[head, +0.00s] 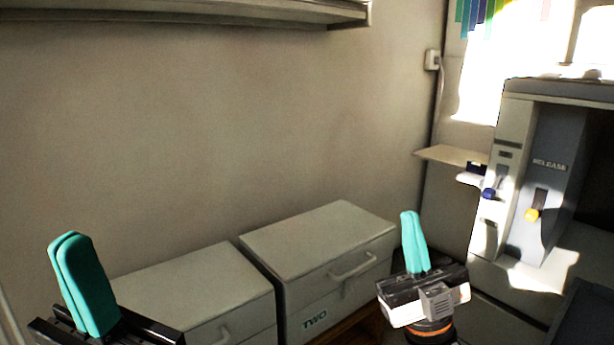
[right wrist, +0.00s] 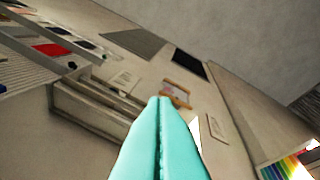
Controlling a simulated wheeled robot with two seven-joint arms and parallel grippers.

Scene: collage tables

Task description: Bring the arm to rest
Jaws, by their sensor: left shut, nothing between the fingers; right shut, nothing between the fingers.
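My left gripper (head: 72,240) is at the lower left of the head view, with teal fingers pointing up and pressed together, empty. My right gripper (head: 408,218) is right of centre in the head view, its teal fingers also upright, together and empty. In the right wrist view its fingers (right wrist: 160,104) meet along a thin dark seam and nothing is between them. Both grippers are held in the air, in front of the cabinets, and the lower parts of both arms are out of the picture.
A grey cabinet marked TWO (head: 318,232) and another cabinet (head: 195,285) stand against the wall. A shelf (head: 190,14) hangs above.

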